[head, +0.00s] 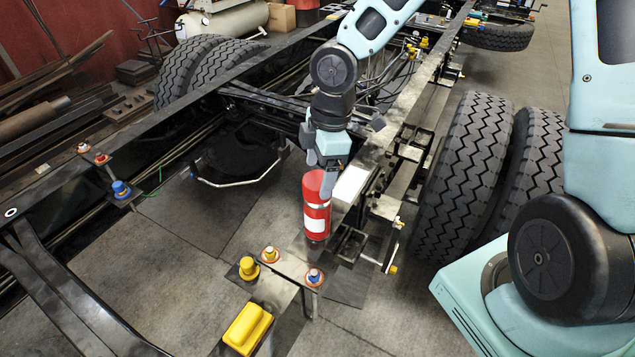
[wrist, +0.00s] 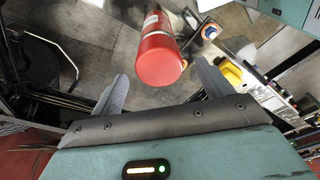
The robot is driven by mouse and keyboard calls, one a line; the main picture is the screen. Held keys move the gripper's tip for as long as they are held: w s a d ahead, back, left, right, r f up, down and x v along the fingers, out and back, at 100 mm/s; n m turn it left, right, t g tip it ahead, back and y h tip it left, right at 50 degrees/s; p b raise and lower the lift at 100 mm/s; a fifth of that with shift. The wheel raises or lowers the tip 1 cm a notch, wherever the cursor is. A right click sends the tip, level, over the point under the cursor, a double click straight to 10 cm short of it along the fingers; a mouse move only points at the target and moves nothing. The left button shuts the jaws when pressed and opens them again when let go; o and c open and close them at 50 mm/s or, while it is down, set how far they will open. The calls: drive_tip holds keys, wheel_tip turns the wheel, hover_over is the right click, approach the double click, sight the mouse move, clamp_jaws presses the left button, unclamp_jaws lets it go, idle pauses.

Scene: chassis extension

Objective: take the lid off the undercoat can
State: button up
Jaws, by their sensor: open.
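A red can with a white label (head: 317,222), which I take as the undercoat can, stands upright near the end of the chassis rail. What it rests on is hard to tell. It also shows in the wrist view (wrist: 157,48), its round red top (wrist: 159,69) facing the camera. No seam between lid and can is clear. My gripper (head: 325,180) is at the top of the can, and its fingers partly hide it in the head view. In the wrist view my gripper (wrist: 160,76) is open, with a finger on each side of the can's top and gaps between.
A yellow block (head: 247,328) lies on the plate in front, near a yellow cap (head: 249,268) and a blue cap (head: 315,277). Chassis rails run along both sides. Large tyres (head: 475,180) stand to the right. A white plate (head: 352,184) lies right beside the can.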

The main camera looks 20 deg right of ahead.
sight(318, 179)
drive_tip(key=shift+w+a+f, duration=0.1)
drive_tip(key=shift+a+f, duration=0.1)
drive_tip(key=shift+f, duration=1.35)
drive_tip(key=c, duration=1)
drive_tip(key=shift+c, duration=0.2)
